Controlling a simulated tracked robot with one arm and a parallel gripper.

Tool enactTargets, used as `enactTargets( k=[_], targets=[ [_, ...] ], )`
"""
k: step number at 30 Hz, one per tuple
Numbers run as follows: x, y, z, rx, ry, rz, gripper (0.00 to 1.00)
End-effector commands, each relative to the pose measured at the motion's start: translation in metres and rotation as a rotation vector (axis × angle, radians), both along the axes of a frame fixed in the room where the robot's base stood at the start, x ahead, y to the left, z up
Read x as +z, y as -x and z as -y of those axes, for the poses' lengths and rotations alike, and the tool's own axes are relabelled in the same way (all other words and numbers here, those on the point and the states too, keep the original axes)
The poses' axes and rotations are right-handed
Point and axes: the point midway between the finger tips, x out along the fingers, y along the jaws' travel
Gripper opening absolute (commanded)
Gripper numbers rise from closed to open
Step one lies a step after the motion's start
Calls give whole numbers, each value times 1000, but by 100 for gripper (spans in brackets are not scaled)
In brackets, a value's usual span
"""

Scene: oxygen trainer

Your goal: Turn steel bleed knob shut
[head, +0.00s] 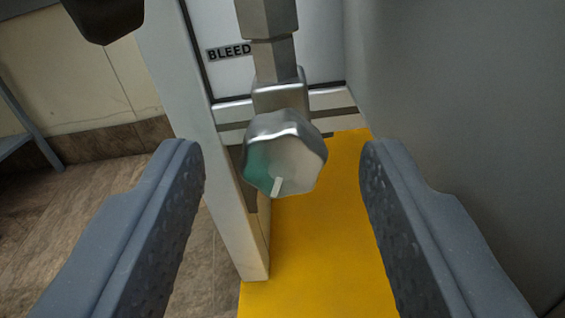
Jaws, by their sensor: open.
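The steel bleed knob (300,160) is a faceted silver knob with a teal patch on its left face and a small pale pointer mark at its lower edge. It sits at the lower end of a steel valve body (278,95), below a label reading BLEED (229,51). My gripper (282,160) is open, with one grey textured finger on each side of the knob in the picture. Gaps show between the knob and both fingers. I cannot tell how far the knob is ahead of the fingertips.
A white frame post (200,130) runs down left of the knob. A grey panel (450,90) stands close on the right. A yellow surface (315,250) lies below. Brown tiled floor (95,210) and a bluish stand (25,125) show at left. A dark rounded part hangs at top left.

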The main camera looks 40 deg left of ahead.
Motion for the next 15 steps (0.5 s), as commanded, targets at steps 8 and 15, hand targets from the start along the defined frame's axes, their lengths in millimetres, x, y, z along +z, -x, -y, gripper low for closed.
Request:
enactTargets(
  k=[8,15],
  targets=[
    [0,0,0,1,0,0,27],
    [0,0,-1,2,-1,0,2]
  ],
)
